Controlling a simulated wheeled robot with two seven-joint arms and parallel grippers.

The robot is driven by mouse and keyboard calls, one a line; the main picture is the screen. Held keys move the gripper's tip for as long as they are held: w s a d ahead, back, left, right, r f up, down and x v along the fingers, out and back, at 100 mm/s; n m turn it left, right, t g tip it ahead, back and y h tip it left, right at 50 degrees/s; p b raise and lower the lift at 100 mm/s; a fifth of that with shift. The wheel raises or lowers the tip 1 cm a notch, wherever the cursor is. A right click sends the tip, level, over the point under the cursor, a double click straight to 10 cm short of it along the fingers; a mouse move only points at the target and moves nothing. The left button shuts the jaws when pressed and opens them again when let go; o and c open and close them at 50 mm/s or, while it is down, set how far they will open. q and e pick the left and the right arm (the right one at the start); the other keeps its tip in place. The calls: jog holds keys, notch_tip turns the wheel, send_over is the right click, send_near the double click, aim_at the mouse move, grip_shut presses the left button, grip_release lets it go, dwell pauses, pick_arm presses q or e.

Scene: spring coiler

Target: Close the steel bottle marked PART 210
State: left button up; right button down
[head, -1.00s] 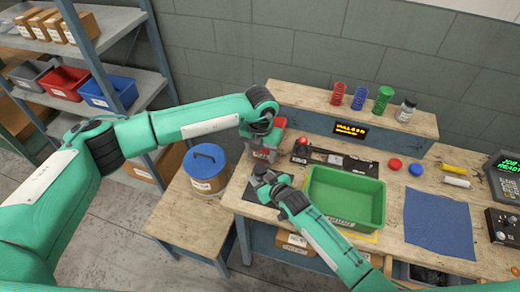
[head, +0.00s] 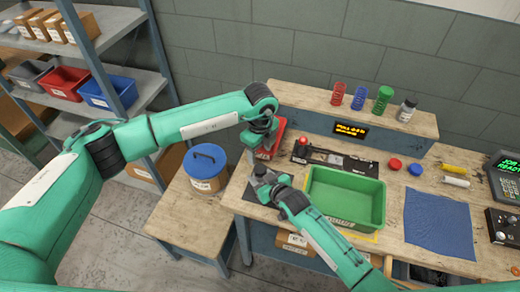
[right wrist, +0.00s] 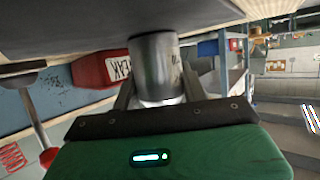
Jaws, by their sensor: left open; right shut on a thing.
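My right gripper (right wrist: 158,98) is shut on a steel bottle (right wrist: 155,65), a bright metal cylinder. Dark marks on its side are too small to read. In the head view the bottle (head: 261,171) is mostly hidden by my right gripper (head: 266,180), over the dark mat at the bench's left end. I cannot tell whether it touches the mat, and its mouth is not clear. My left gripper (head: 254,148) is open, just above and behind the bottle, beside a red box. Its fingertips are hard to make out. A red disc (head: 395,164) and a blue disc (head: 416,169) lie right of centre.
A green tray (head: 372,225) stands right of my right gripper. The red box (head: 275,140) and a black device (head: 335,158) with a red knob are behind. A blue cloth (head: 440,222) lies right. A blue-lidded tub (head: 207,180) stands left. Springs (head: 360,97) line the back shelf.

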aim_at(260, 168)
dwell(0.3)
pick_arm(q)
jog(key=shift+f, duration=4)
jog(key=shift+c, duration=0.2)
jog(key=c, duration=0.9)
jog(key=m, duration=0.6)
jog(key=shift+c, duration=0.2)
jog(key=m, duration=0.7)
jog(key=o, duration=1.1)
